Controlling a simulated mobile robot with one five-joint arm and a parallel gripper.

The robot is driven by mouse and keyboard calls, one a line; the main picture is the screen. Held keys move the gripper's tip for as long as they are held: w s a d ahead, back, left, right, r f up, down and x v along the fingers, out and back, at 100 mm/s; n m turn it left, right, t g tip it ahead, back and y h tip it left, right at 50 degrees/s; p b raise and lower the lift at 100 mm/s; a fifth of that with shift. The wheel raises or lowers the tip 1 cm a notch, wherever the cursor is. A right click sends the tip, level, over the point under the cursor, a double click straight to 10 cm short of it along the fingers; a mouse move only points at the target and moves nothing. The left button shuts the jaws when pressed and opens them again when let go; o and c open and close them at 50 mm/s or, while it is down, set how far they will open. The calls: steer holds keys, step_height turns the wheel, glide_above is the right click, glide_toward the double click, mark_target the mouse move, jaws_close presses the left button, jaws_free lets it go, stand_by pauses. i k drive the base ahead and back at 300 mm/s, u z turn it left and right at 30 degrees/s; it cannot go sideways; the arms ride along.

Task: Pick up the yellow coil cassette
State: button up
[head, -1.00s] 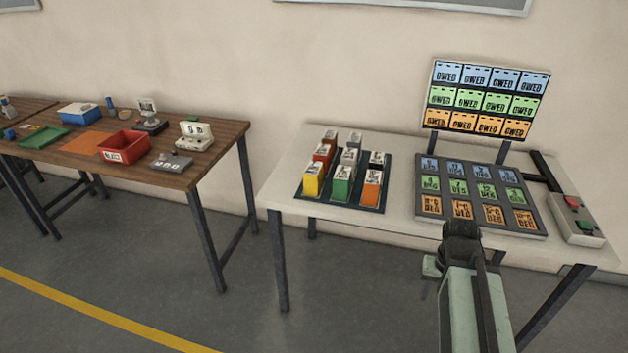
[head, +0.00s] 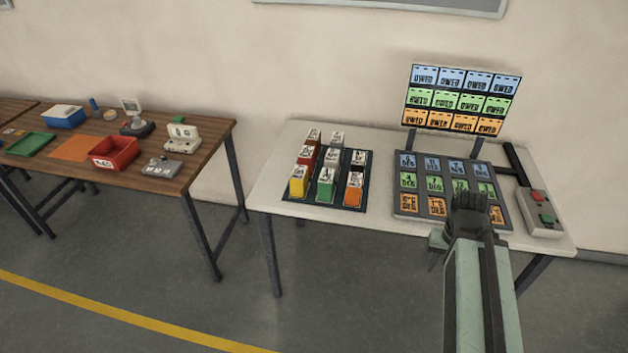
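The yellow coil cassette (head: 298,188) stands upright at the front left of a dark rack (head: 328,206) on the pale table. Its top carries a white label with dark print. A green cassette (head: 326,192) is right beside it, and a dark red one (head: 307,155) stands behind it. My gripper (head: 434,262) is small in view at the left of my arm's dark joint, in front of the table's edge. It is well to the right of the yellow cassette and apart from it. Its fingers are too small and partly hidden to tell open from shut.
A panel of blue, green and orange cards (head: 400,208) lies right of the rack, partly behind my arm. A matching card board (head: 463,98) stands behind it. A control box (head: 541,222) is at the right. A wooden table (head: 185,184) with bins stands left, across a floor gap.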

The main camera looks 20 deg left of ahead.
mark_target(300, 178)
steer(key=z, duration=0.25)
steer(key=i, duration=1.95)
steer(key=u, duration=4.5)
